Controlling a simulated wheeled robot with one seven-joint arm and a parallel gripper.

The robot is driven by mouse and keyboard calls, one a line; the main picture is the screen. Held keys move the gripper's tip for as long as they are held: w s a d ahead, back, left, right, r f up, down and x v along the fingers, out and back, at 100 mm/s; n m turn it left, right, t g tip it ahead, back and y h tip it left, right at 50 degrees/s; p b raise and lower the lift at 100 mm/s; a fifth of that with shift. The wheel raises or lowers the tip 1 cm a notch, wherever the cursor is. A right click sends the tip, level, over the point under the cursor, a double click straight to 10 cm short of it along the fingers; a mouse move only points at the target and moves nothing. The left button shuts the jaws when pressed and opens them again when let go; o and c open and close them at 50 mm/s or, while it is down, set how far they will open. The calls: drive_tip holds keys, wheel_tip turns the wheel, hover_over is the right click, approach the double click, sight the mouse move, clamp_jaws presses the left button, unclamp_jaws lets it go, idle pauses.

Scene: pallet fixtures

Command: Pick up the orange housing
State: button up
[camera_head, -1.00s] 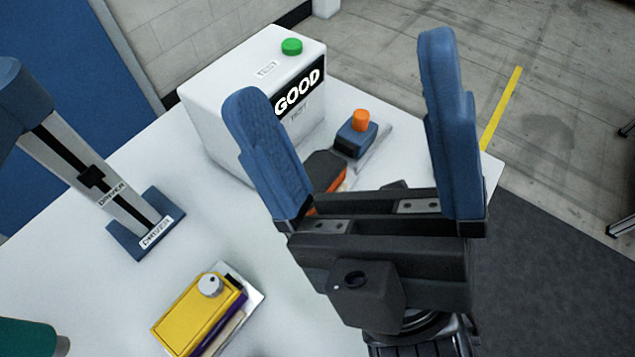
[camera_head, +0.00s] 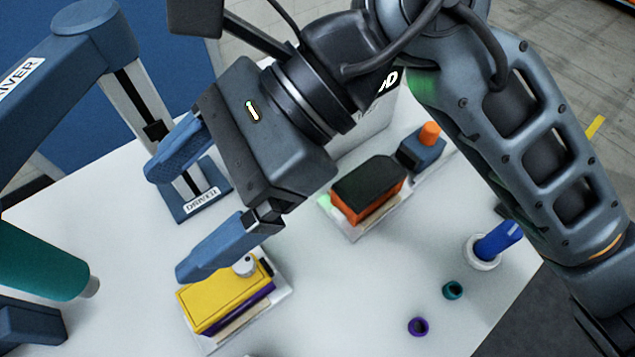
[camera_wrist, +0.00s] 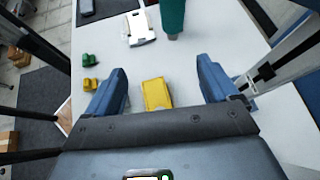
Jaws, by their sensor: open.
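The orange housing (camera_head: 367,204) is a block with orange sides and a dark top. It sits on a light pallet plate (camera_head: 352,233) on the white table, right of my gripper in the head view. My gripper (camera_head: 170,215) is open and empty, with its blue fingers spread apart. In the head view it is above the table, left of the orange housing and near the yellow housing (camera_head: 222,296). The wrist view shows the yellow housing (camera_wrist: 157,95) between and beyond the fingers (camera_wrist: 163,88). I do not see the orange housing in the wrist view.
A blue fixture with an orange knob (camera_head: 430,132) stands behind the orange housing. The blue driver stand (camera_head: 197,190) is at the left, with a teal cylinder (camera_head: 45,262) in front. Small teal (camera_head: 452,290) and purple (camera_head: 418,326) rings lie at the front right.

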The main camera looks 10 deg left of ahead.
drive_tip(key=w+d+f+n+t+h, duration=0.1)
drive_tip(key=w+d+f+t+h, duration=0.5)
drive_tip(key=w, duration=0.3)
drive_tip(key=t+h, duration=0.1)
drive_tip(key=h, duration=0.2)
hover_over(373, 177)
drive_tip(key=shift+a+f+b, duration=0.1)
drive_tip(key=shift+f+b, duration=0.25)
drive_tip(key=shift+f, duration=0.2)
drive_tip(key=shift+w+f+t, duration=0.1)
drive_tip(key=shift+f+t, duration=0.1)
drive_tip(key=shift+t, duration=0.1)
drive_tip(key=shift+f+p, duration=1.1)
drive_tip(key=shift+f, duration=2.55)
drive_tip(key=shift+c, duration=0.4)
clamp_jaws()
drive_tip(key=shift+r, duration=0.1)
